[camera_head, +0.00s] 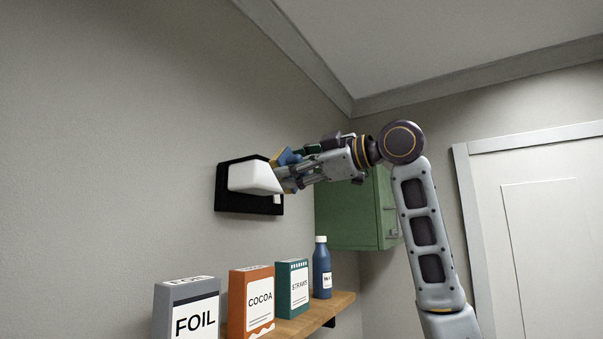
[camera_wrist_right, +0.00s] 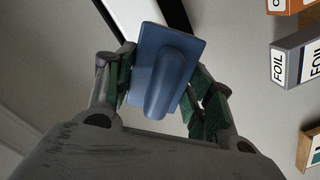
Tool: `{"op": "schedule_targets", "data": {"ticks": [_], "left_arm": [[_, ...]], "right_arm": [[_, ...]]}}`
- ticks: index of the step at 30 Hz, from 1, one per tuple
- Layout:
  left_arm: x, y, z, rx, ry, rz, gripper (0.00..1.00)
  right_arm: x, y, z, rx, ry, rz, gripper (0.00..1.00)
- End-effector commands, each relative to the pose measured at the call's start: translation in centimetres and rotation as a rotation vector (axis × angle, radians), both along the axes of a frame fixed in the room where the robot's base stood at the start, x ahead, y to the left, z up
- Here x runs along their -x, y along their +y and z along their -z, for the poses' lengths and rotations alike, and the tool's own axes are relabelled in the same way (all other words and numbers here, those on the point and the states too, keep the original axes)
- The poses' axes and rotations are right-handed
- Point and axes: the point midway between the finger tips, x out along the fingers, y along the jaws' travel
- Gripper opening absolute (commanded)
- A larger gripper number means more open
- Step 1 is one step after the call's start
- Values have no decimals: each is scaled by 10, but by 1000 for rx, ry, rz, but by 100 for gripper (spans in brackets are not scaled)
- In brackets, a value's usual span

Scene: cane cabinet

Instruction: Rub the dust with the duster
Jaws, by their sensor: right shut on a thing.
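My right gripper (camera_head: 288,172) is at the wall, shut on the duster. The duster (camera_head: 290,157) is blue, with a yellow edge on its wall side. In the right wrist view the duster (camera_wrist_right: 166,70) shows as a blue plate with a rounded handle between the fingers of the gripper (camera_wrist_right: 163,95). A white block (camera_head: 252,177) stands out from a black wall panel (camera_head: 225,190), beside the duster in the head view. I cannot tell whether the duster touches it. No dust can be made out. My left gripper is not in view.
A wooden shelf (camera_head: 312,318) below holds a foil box (camera_head: 187,310), a cocoa box (camera_head: 251,300), a straws box (camera_head: 292,286) and a blue bottle (camera_head: 322,270). A green cabinet (camera_head: 345,215) hangs behind my right arm. A white door (camera_head: 540,240) is at the right.

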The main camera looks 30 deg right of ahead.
Motion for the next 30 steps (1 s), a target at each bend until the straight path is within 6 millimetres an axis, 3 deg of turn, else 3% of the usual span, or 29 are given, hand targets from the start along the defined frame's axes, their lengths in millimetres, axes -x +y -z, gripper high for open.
{"op": "schedule_targets", "data": {"ticks": [17,30], "left_arm": [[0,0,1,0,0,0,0],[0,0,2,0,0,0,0]], "right_arm": [[7,-4,0,-1,-1,0,23],[28,-16,0,-2,-1,0,23]]}}
